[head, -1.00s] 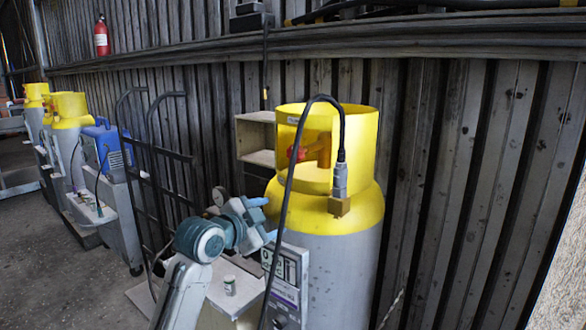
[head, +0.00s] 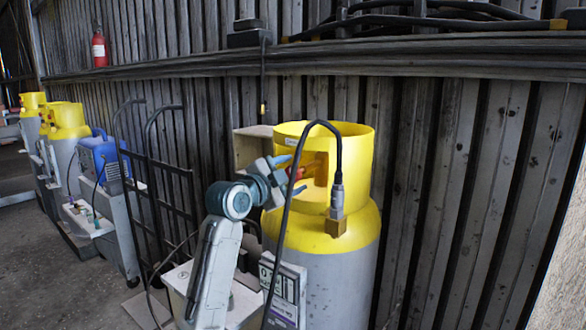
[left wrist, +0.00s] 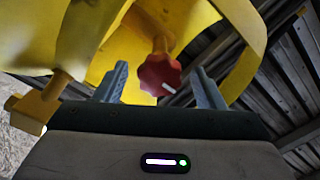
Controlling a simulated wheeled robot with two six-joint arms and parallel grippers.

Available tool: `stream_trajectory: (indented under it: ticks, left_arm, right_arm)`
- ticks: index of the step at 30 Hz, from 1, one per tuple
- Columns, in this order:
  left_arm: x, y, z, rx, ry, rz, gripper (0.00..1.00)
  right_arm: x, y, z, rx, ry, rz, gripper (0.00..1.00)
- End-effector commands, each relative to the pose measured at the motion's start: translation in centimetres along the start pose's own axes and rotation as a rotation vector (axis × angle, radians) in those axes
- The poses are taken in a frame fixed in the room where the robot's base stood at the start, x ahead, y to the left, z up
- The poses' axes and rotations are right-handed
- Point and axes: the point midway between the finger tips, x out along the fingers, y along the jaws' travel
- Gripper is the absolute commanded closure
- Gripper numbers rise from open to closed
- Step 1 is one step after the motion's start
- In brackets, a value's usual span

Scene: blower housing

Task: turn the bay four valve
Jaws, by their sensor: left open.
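A grey gas cylinder with a yellow top and yellow collar (head: 352,150) stands against the wall in the head view. Its red valve knob (left wrist: 160,75) sits inside the collar opening and shows in the left wrist view between my two fingers, a little beyond the fingertips. In the head view the knob (head: 293,174) is partly hidden by my left gripper (head: 284,170). My left gripper is open at the collar's left side; it also shows in the left wrist view (left wrist: 160,78). I cannot tell whether a finger touches the knob. My right gripper is not in view.
A black hose (head: 290,195) arches over the collar to a connector (head: 337,195) on the cylinder's front. A wooden box (head: 252,147) is behind the gripper. A black hand truck (head: 160,190), a blue machine (head: 104,160) and more yellow-topped cylinders (head: 68,120) stand to the left.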

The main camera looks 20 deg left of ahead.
Motion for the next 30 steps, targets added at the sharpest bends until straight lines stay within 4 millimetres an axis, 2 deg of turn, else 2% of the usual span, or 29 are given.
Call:
stream_trajectory:
  ticks: [4,12,14,19,30]
  left_arm:
    - [0.95,0.01,-0.07,0.000,0.000,0.001,0.37]
    - [1.07,0.09,0.01,0.000,0.000,0.000,0.37]
    - [1.07,0.09,0.01,0.000,0.000,0.000,0.47]
    - [1.06,0.10,0.02,0.000,0.000,0.001,0.80]
    - [1.07,0.08,0.01,-0.051,-0.001,0.002,0.81]
  right_arm:
    - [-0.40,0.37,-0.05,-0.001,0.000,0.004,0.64]
    - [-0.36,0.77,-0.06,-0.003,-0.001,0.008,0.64]
    - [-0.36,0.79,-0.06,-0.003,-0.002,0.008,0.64]
    - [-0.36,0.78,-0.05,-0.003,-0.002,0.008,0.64]
    - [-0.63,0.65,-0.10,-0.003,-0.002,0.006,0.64]
